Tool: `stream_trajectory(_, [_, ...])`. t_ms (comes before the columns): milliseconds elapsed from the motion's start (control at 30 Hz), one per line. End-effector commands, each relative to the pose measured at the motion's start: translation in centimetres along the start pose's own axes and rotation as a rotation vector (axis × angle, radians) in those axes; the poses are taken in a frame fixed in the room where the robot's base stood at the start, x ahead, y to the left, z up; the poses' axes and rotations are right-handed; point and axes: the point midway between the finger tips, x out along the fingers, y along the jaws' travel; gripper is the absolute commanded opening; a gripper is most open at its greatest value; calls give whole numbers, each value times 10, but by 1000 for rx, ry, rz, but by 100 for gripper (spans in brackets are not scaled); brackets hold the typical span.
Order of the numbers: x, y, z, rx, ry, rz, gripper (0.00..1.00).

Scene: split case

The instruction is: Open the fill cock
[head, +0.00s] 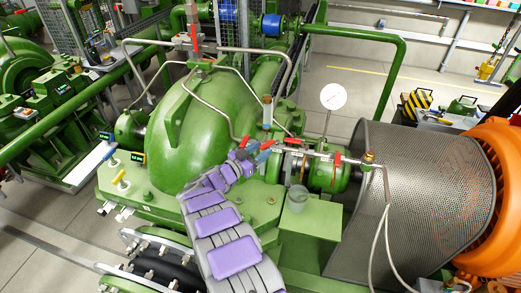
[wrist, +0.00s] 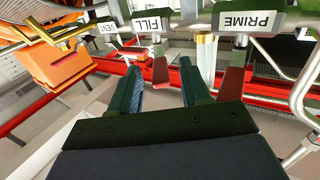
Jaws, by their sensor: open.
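In the wrist view the label FILL (wrist: 153,24) shows upside down. Below it hangs the fill cock's red handle (wrist: 160,72). My gripper (wrist: 160,76) is open, with one finger on each side of this handle in the picture. I cannot tell whether either finger touches it. In the head view my gripper (head: 256,152) is at the left end of the small pipe row above the green casing. The fill cock's handle is hard to tell apart from the fingers there.
The label PRIME (wrist: 249,20) and its red handle (wrist: 231,82) are close to the right finger. The label VENT (wrist: 107,28) is on the left. In the head view a round gauge (head: 333,96), a mesh guard (head: 420,200) and an orange motor (head: 500,185) stand to the right.

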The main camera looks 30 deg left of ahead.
Motion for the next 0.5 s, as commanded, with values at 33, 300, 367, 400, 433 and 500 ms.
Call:
stream_trajectory(33, [-8, -1, 1, -1, 0, -2, 47])
stream_trajectory(300, [-63, -3, 1, 2, 0, -4, 47])
stream_trajectory(367, [-74, -3, 1, 1, 0, -3, 47])
stream_trajectory(400, [-81, -3, 1, 0, 1, -3, 47])
stream_trajectory(433, [-85, -3, 1, 0, 1, -3, 47])
stream_trajectory(500, [-94, -3, 2, 0, -1, -2, 47])
